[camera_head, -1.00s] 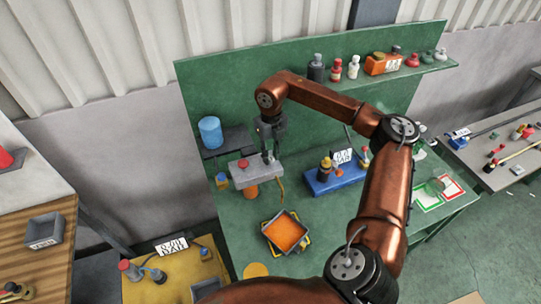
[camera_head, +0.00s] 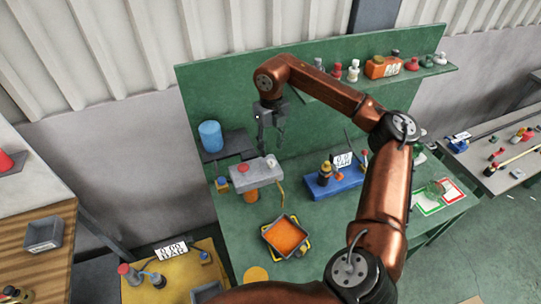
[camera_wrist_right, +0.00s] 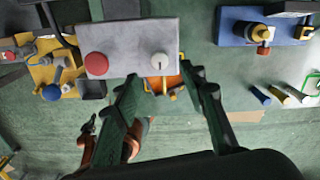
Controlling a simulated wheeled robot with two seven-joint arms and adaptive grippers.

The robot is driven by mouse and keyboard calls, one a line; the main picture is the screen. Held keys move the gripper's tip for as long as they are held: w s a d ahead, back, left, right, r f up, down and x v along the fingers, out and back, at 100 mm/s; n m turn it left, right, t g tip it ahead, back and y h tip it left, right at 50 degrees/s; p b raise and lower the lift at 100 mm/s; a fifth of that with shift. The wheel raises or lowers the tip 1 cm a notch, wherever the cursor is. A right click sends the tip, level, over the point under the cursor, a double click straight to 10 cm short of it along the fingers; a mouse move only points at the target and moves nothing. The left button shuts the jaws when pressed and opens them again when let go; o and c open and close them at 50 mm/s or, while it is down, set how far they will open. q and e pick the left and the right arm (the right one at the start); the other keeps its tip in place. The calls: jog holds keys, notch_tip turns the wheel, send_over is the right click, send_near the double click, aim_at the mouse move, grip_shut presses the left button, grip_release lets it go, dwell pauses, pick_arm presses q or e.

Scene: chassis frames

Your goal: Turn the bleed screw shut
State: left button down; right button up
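A grey block (camera_head: 256,173) sits on the green bench, with a red cap (camera_head: 243,168) on its left and a small pale screw knob (camera_head: 271,162) on its right. In the right wrist view the knob (camera_wrist_right: 159,60) is a round white disc with a dark line running up and down, beside the larger red cap (camera_wrist_right: 96,65). My right gripper (camera_head: 271,146) hangs above the knob, open and empty. In the right wrist view its two green fingers (camera_wrist_right: 161,78) are spread, with the knob between and just beyond the tips. I do not see my left gripper.
An orange-filled tray (camera_head: 286,237) lies in front of the block. A blue block (camera_head: 335,180) with a gauge stands to the right, and a blue cylinder (camera_head: 210,135) stands on a dark shelf at left. Bottles line the upper shelf (camera_head: 440,68). Bare bench lies between these.

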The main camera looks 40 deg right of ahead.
jog(key=shift+r, duration=2.65)
